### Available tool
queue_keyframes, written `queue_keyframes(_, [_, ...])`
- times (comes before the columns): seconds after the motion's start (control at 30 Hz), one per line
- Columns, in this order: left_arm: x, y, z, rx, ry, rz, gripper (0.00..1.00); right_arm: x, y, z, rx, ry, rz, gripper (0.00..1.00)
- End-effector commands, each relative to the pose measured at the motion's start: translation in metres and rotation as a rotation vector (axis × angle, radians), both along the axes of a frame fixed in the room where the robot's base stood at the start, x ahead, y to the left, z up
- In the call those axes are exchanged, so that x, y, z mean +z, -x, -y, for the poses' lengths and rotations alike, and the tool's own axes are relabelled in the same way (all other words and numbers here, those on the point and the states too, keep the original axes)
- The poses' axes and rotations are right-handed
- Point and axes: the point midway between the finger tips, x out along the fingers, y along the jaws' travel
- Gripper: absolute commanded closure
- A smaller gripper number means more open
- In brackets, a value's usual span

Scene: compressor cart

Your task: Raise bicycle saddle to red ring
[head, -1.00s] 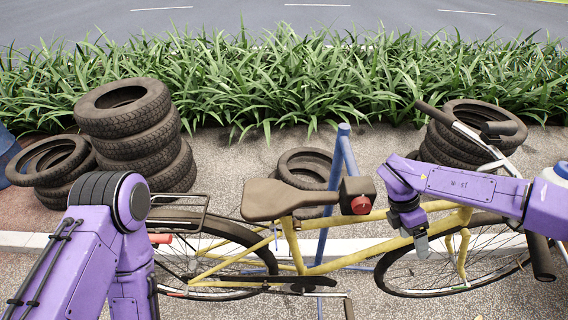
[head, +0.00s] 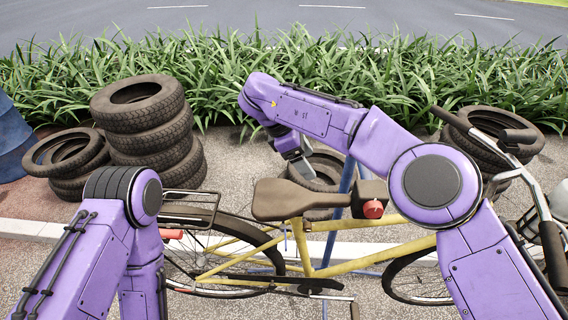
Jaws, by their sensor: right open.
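The brown bicycle saddle (head: 285,201) sits low on the yellow bicycle frame (head: 304,246) in the middle of the view. I cannot make out a red ring on the seat post. A dark box (head: 369,190) with a red knob (head: 373,209) is just right of the saddle. My right gripper (head: 303,168) is open and empty, pointing down above and behind the saddle's right part in the picture; whether it touches is unclear. My left arm bends down at the lower left, and its gripper is out of view.
A blue stand post (head: 347,174) rises behind the bicycle. Tyre stacks stand at the left (head: 143,110) and right (head: 490,130), with a tyre (head: 325,160) behind the saddle. A black rear rack (head: 190,205) and handlebar (head: 545,215) flank the saddle. Plants (head: 220,85) line the back.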

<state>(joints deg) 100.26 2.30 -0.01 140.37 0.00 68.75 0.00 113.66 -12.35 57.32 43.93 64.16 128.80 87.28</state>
Motion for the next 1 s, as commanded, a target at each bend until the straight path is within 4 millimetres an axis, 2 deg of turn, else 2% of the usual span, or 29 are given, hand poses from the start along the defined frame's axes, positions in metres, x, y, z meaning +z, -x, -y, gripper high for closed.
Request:
queue_keyframes(0.03, [0.000, 0.000, 0.000, 0.000, 0.000, 0.000, 0.50, 0.001, 0.009, -0.018, -0.012, -0.042, -0.011, 0.26])
queue_keyframes(0.1, [0.000, 0.000, 0.000, 0.000, 0.000, 0.000, 0.50, 0.002, 0.018, -0.036, -0.029, -0.086, -0.027, 0.26])
queue_keyframes(0.23, [0.000, 0.000, 0.000, 0.000, 0.000, 0.000, 0.50, 0.000, 0.026, -0.049, -0.043, -0.122, -0.044, 0.26])
queue_keyframes(0.37, [0.000, 0.000, 0.000, 0.000, 0.000, 0.000, 0.50, -0.015, 0.027, -0.043, -0.046, -0.124, -0.049, 0.26])
queue_keyframes(0.7, [0.000, 0.000, 0.000, 0.000, 0.000, 0.000, 0.50, -0.084, 0.027, -0.013, -0.043, -0.122, -0.047, 0.26])
queue_keyframes(0.83, [0.000, 0.000, 0.000, 0.000, 0.000, 0.000, 0.50, -0.100, 0.027, -0.006, -0.045, -0.122, -0.045, 0.26])
queue_keyframes(1.0, [0.000, 0.000, 0.000, 0.000, 0.000, 0.000, 0.50, -0.109, 0.026, -0.003, -0.042, -0.122, -0.043, 0.26])
